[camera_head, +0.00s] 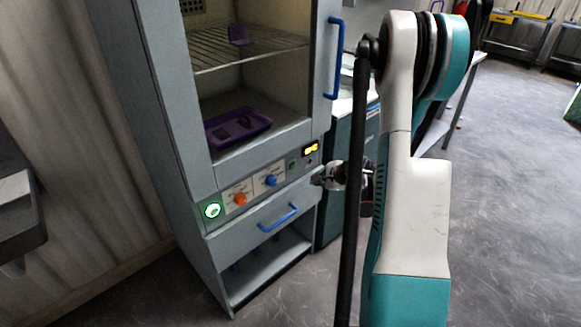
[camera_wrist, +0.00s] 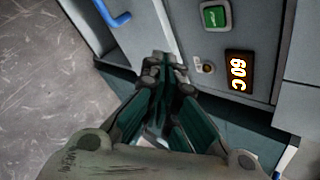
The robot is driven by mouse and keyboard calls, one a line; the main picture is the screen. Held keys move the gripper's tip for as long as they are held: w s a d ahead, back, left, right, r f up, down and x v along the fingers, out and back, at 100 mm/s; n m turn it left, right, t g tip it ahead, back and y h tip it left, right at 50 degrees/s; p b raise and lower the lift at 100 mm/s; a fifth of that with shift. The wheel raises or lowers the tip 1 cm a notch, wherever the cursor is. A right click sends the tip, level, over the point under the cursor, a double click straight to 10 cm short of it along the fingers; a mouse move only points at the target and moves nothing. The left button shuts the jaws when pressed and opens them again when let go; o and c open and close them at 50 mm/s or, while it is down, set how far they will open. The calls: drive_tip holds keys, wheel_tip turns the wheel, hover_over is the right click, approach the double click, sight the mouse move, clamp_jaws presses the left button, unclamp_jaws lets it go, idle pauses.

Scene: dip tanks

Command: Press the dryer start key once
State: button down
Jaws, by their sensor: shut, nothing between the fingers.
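The square key shows in the wrist view (camera_wrist: 214,16) with a white mark; I cannot read a start label on either. My gripper (camera_head: 318,180) is shut and empty at the panel's right end. In the wrist view its fingertips (camera_wrist: 165,62) are left of the small round lock (camera_wrist: 207,67) and below the square key; contact cannot be judged.
The display (camera_wrist: 239,70) reads 60C. An orange knob (camera_head: 240,199) and a blue knob (camera_head: 270,181) sit between the two keys. A blue drawer handle (camera_head: 279,218) sticks out below. A purple tray (camera_head: 239,128) lies in the chamber. Open floor lies to the right.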

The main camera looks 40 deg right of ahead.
sight(292, 165)
drive_tip(key=shift+s+d+f, duration=0.25)
drive_tip(key=shift+d+f, duration=0.05)
drive_tip(key=shift+f, duration=0.05)
drive_tip(key=shift+w, duration=0.1)
drive_tip(key=w, duration=0.8)
drive_tip(key=shift+w+a, duration=0.3)
drive_tip(key=shift+a, duration=0.1)
drive_tip(key=shift+w, duration=0.15)
idle(1.1)
drive_tip(key=shift+w, duration=0.3)
drive_tip(key=shift+w, duration=0.4)
idle(0.7)
drive_tip(key=shift+s, duration=0.85)
